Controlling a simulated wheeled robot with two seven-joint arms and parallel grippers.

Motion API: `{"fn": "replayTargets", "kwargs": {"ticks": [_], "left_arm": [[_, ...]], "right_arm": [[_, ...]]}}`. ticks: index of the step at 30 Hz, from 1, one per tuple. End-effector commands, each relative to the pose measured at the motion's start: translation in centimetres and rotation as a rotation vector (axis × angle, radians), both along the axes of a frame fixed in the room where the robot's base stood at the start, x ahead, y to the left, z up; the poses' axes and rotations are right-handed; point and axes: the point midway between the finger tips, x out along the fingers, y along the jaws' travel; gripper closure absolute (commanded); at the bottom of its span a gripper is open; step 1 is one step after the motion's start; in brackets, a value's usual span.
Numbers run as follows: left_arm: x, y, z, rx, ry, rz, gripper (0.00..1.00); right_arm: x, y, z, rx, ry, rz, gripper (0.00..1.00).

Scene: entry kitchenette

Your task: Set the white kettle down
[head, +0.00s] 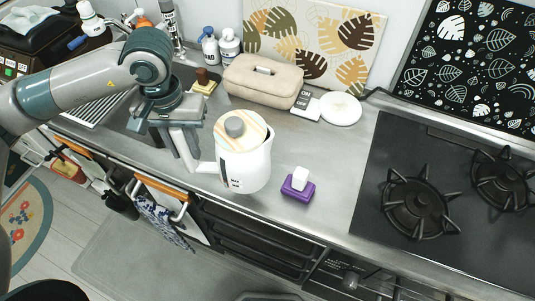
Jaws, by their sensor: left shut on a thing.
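The white kettle (243,167) has a light wooden-looking lid with a grey knob and appears upright over the grey counter (330,150), near its front edge. I cannot tell whether its base touches the counter. My left gripper (192,167) is at the kettle's left side, shut on its handle, which is partly hidden by the fingers. My right gripper is not in view.
A purple block with a white piece on top (298,186) stands close to the kettle's right. Behind are a beige case (262,82) and a round white object (340,109). A black gas hob (440,190) is at right. Bare counter lies between the purple block and hob.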

Motion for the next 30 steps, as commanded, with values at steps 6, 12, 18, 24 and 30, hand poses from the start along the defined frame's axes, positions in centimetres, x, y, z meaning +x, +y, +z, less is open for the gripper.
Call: {"fn": "replayTargets", "kwargs": {"ticks": [6, 12, 18, 24, 30], "left_arm": [[0.4, -0.8, 0.2, -0.004, -0.004, 0.054, 1.0], [1.4, -2.6, 0.4, -0.006, -0.006, 0.214, 1.0], [2.6, -5.5, 0.8, -0.009, -0.007, 0.468, 1.0], [3.6, -8.8, 1.6, -0.009, -0.007, 0.751, 1.0], [4.2, -11.7, 2.3, -0.007, -0.004, 1.003, 1.0]], "right_arm": [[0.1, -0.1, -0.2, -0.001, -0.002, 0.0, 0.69], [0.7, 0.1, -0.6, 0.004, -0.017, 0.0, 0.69], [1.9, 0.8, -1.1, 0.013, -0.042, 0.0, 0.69], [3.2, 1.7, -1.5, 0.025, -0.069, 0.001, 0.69], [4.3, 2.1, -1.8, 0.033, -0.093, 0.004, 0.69]]}}
